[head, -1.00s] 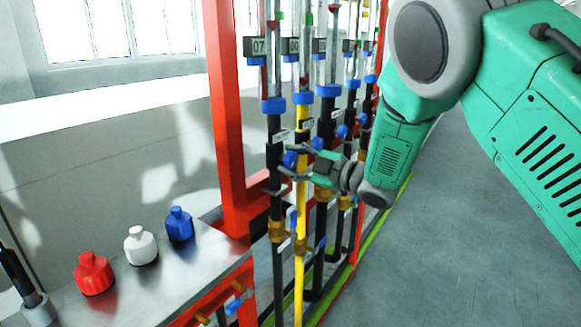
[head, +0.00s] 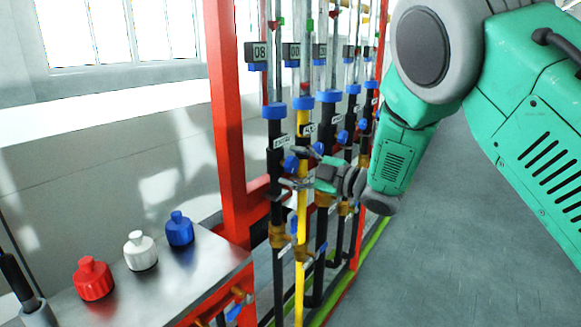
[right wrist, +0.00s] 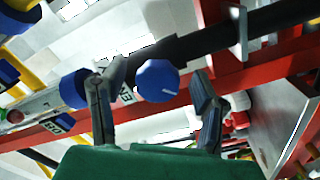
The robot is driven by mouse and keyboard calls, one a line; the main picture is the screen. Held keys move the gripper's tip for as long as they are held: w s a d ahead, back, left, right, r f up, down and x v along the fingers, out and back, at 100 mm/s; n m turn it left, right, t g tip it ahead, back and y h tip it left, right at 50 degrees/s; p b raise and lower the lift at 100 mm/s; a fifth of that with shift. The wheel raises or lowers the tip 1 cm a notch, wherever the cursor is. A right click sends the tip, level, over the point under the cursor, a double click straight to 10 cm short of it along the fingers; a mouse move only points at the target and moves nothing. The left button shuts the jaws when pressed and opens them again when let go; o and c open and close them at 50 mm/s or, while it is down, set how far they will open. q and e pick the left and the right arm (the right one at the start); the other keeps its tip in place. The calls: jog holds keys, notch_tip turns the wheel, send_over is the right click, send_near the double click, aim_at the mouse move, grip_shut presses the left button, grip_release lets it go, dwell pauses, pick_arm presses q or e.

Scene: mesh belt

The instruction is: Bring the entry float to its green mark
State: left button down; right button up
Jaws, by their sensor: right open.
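The entry tube (head: 265,85) is the nearest of a row of clear upright tubes. It has a red float (head: 272,26) beside a green mark (head: 281,20) near the top of the head view; their exact gap is too small to tell. Its display box (head: 257,52) reads 08. Below, a blue knob (head: 291,164) sits on the black pipe with a white label. In the right wrist view, the blue knob (right wrist: 157,80) shows between the two fingers of my open right gripper (right wrist: 155,95), with a gap on either side. My left gripper is not in view.
More tubes with blue collars and knobs stand close behind, including a yellow pipe (head: 302,225). A red frame post (head: 228,130) rises to the left. Red, white and blue bottles (head: 94,278) stand on a metal bench (head: 145,295). The floor at right is clear.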

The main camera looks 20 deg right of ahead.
jog(key=v, duration=1.1)
jog(key=shift+s+d, duration=0.15)
jog(key=shift+d, duration=0.05)
jog(key=s+d+f+m+g+h+b, duration=0.15)
jog(key=s+f+m+h, duration=0.35)
jog(key=f, duration=1)
jog(key=s+f+m+g+h+b, duration=0.25)
jog(key=s+f+m, duration=0.35)
jog(key=f, duration=0.9)
jog(key=s+f+m+g+h+b, duration=0.1)
jog(key=s+f+m+g, duration=0.2)
jog(key=s+f, duration=0.4)
jog(key=s+f+m+g+h+b, duration=0.1)
jog(key=s+f+m+g, duration=0.3)
jog(key=s, duration=1.5)
notch_tip(320, 180, down, 4)
jog(key=a+g+h, duration=0.1)
jog(key=g, duration=0.1)
jog(key=shift+s+r+g, duration=0.2)
jog(key=shift+s+g, duration=0.05)
jog(key=shift+g, duration=0.05)
